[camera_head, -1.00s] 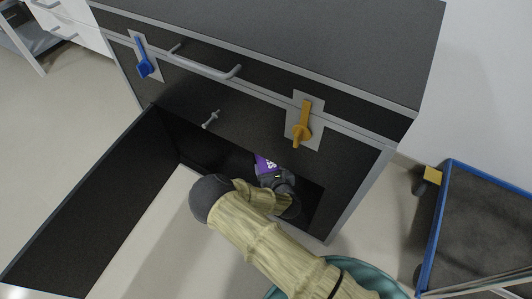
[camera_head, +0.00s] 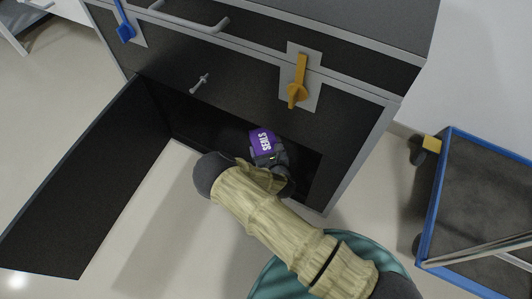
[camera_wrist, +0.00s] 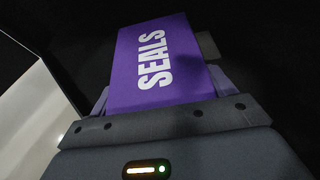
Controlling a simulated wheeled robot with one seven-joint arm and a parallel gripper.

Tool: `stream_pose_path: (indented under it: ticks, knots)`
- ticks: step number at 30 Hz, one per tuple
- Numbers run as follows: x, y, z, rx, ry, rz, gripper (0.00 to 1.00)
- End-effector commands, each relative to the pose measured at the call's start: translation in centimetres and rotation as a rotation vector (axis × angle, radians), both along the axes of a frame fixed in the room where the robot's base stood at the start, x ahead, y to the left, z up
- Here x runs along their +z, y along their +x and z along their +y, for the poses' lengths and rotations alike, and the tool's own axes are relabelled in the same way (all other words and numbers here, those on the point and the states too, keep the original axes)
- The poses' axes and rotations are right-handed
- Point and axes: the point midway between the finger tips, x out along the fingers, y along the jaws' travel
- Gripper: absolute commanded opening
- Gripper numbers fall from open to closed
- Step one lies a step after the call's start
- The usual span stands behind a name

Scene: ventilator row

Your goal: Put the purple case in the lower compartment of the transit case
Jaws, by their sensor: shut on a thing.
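The purple case (camera_head: 262,142), with white "SEALS" lettering, is held at the end of my arm at the opening of the transit case's lower compartment (camera_head: 195,127). In the wrist view the purple case (camera_wrist: 155,65) fills the middle and sticks out ahead of my gripper (camera_wrist: 155,112). My gripper (camera_head: 268,160) is shut on it, with a finger at each side. The transit case (camera_head: 235,85) is a large dark box with grey edges. Its lower door (camera_head: 75,190) stands open to the left. The compartment's inside is dark and partly hidden by my arm.
A blue latch (camera_head: 124,28) and a yellow latch (camera_head: 298,85) sit on the front above the opening. A handle (camera_head: 195,22) juts out at the top. A blue-edged cart (camera_head: 480,190) stands at right. A teal round object (camera_head: 265,280) is near my arm.

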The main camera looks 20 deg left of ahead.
Motion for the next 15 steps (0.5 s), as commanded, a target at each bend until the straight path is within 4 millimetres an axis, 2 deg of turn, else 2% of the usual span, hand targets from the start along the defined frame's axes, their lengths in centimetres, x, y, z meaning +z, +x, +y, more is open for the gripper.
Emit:
stream_pose_path:
  ticks: [1, 4, 15]
  knots:
    - [-1.3, 0.1, 0.0, 0.000, 0.001, 0.000, 0.54]
    - [-2.5, 0.0, 0.0, 0.000, 0.001, -0.002, 0.54]
    - [-2.6, 0.0, 0.0, 0.000, 0.001, -0.002, 0.54]
